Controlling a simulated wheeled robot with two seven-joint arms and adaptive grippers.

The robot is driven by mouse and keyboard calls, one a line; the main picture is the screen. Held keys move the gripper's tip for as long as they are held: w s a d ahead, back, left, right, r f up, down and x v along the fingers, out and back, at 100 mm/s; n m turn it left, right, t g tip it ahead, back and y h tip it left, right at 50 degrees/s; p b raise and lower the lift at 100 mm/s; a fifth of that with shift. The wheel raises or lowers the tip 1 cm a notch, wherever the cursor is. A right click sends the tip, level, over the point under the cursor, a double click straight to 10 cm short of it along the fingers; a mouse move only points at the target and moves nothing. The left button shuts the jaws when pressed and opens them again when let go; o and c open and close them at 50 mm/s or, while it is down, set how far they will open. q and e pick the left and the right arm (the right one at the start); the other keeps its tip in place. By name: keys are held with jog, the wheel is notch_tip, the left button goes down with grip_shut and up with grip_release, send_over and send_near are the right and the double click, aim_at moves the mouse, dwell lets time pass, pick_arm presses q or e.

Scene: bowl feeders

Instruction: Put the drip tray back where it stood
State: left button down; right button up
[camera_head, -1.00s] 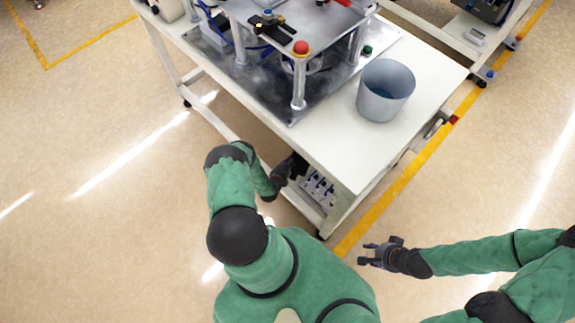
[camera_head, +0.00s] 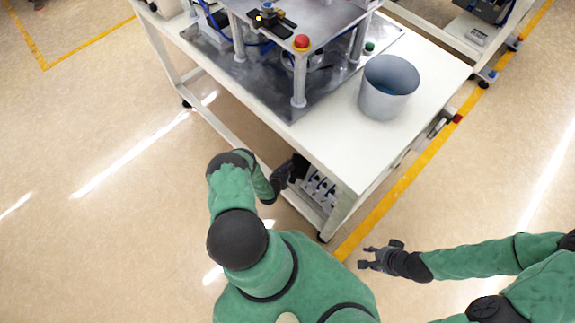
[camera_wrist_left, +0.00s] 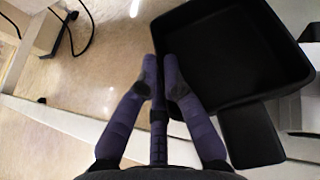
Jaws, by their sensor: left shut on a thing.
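The drip tray (camera_wrist_left: 238,50) is a black, shallow, square-cornered tray at the upper right of the left wrist view. My left gripper (camera_wrist_left: 161,72) is shut on it at its near left edge. In the head view the left gripper (camera_head: 292,170) reaches in at the side of the white table, below its top, and the tray is hidden there. My right gripper (camera_head: 372,260) is open and empty, over the floor right of the table's near corner.
The white table (camera_head: 330,140) carries a metal fixture with a red button (camera_head: 301,42) and a grey bowl (camera_head: 388,87). Small fittings (camera_head: 318,188) sit under its near end. A black flat piece (camera_wrist_left: 250,135) lies beside the tray. The floor at left is clear.

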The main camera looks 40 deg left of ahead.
pick_arm(q)
jog(key=shift+f, duration=0.25)
jog(key=c, duration=1.4)
grip_release()
jog(key=shift+r, duration=0.1)
jog(key=shift+r+p, duration=0.65)
jog(key=shift+p, duration=0.05)
jog(key=p+v, duration=0.4)
jog(key=v, duration=0.8)
jog(key=shift+f, duration=0.1)
